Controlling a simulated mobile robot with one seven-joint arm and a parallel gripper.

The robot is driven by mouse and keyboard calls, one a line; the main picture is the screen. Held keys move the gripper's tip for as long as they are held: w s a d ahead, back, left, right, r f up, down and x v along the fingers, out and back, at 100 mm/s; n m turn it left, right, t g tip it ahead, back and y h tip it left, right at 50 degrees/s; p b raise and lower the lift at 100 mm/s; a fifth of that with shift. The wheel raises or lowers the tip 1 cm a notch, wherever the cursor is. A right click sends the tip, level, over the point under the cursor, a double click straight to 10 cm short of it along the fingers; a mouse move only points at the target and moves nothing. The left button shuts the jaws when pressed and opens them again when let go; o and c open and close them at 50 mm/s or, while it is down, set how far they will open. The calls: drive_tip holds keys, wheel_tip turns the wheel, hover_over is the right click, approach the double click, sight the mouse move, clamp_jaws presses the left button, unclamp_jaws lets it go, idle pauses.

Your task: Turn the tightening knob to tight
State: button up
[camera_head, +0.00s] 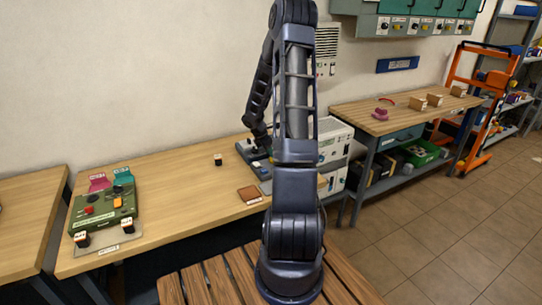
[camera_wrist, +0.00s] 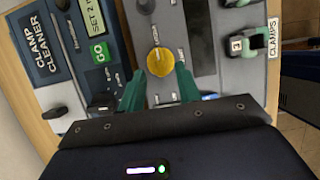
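A round yellow knob (camera_wrist: 160,62) sits on the grey panel of a device in the wrist view. Small labels beside it are too small to read, so I cannot tell for sure that it is the tightening knob. My gripper (camera_wrist: 160,77) is open, with its two green fingers on the left and right of the knob's near side. I cannot tell whether they touch it. In the head view, the device (camera_head: 243,150) is partly hidden behind my arm on the wooden bench.
The blue panel (camera_wrist: 40,50) reads CLAMP CLEANER, beside a green GO button (camera_wrist: 100,52) and a display (camera_wrist: 93,15). Another green control box (camera_head: 103,205) stands on the bench's left. A brown block (camera_head: 249,194) lies near the bench's front.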

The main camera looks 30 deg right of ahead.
drive_tip(key=shift+x, duration=1.25)
clamp_jaws()
